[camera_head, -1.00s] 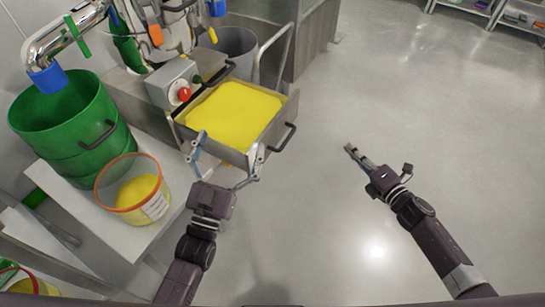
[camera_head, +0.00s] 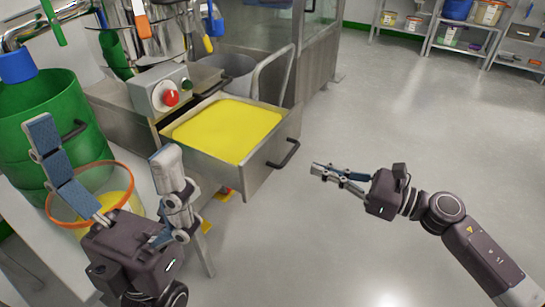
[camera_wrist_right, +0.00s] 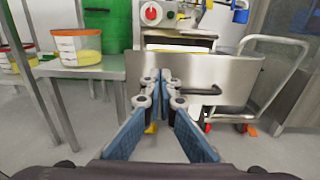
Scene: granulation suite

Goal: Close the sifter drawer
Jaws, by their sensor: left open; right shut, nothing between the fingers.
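The sifter drawer (camera_head: 262,160) is pulled out of the steel sifter housing and filled with yellow powder (camera_head: 228,128). Its dark bar handle (camera_head: 285,154) is on the front face. The drawer front also shows in the right wrist view (camera_wrist_right: 185,75), with the handle (camera_wrist_right: 200,90) right of centre. My right gripper (camera_head: 318,170) is shut and empty, just right of the handle in the head view and apart from it. My left gripper (camera_head: 102,160) is open and raised, left of the drawer, its fingers in front of the bucket and table.
A control box with a red button (camera_head: 171,98) sits beside the drawer. A green drum (camera_head: 50,108) and an orange-rimmed bucket (camera_head: 100,190) stand at left. A cart with a curved handle (camera_head: 272,75) is behind the drawer. The floor at right is clear.

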